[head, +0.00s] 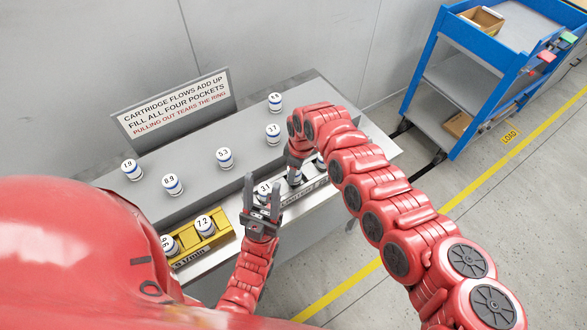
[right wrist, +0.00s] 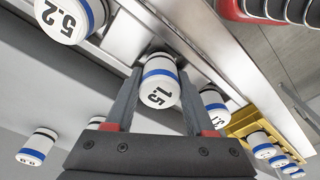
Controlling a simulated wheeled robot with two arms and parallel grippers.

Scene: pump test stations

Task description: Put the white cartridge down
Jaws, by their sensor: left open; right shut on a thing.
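My right gripper (right wrist: 160,78) is shut on a white cartridge (right wrist: 157,90) with a blue band, marked 1.5. The cartridge is at the metal rail (right wrist: 188,60), between a cartridge marked 5.2 (right wrist: 68,18) and another marked 3.1 (right wrist: 214,106). I cannot tell whether its base is seated in a pocket or held just above. In the head view my right wrist covers most of this spot. My left gripper (head: 261,208) is open and empty, in front of the 3.1 cartridge (head: 263,189).
Several cartridges stand apart on the grey bench (head: 200,183). A yellow tray (head: 190,248) at the front left holds cartridges, one marked 7.2 (head: 203,224). A sign (head: 175,103) stands at the back. A blue cart (head: 440,85) is on the floor at the right.

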